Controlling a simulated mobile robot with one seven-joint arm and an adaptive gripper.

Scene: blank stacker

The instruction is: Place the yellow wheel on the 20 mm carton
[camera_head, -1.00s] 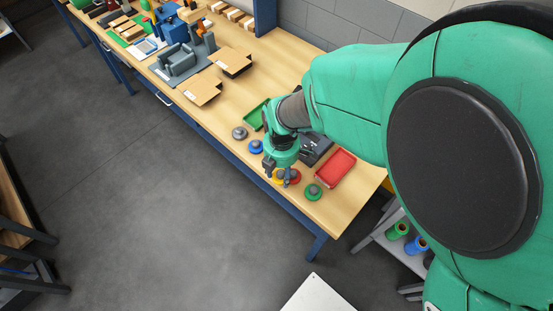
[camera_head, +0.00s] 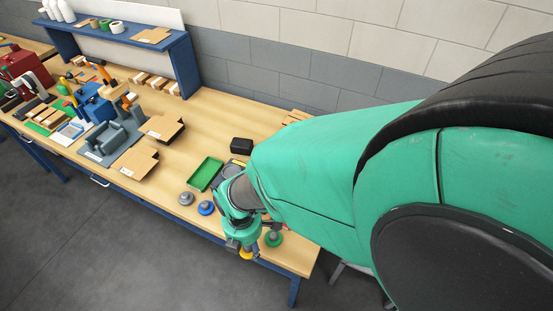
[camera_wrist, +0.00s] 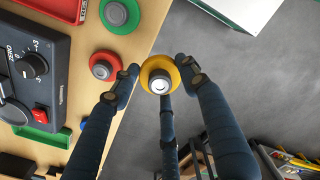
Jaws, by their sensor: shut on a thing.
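The yellow wheel (camera_wrist: 148,68) has a grey hub and sits between the fingers of my gripper (camera_wrist: 158,78) in the wrist view. My gripper (camera_head: 245,248) is shut on it, and a bit of the yellow wheel (camera_head: 246,256) shows below the fingers in the head view. It is held at the bench's front edge, with floor behind it in the wrist view. Two flat brown cartons lie farther left on the bench, a nearer one (camera_head: 136,163) and a farther one (camera_head: 162,129). Their labels are too small to read, so I cannot tell which is 20 mm.
Grey (camera_head: 186,198), blue (camera_head: 206,208) and green (camera_head: 273,240) wheels stand near the front edge. A red wheel (camera_wrist: 104,66) shows in the wrist view. A green tray (camera_head: 205,174) and a black box (camera_head: 241,146) lie behind. A grey fixture (camera_head: 112,137) stands beside the cartons.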

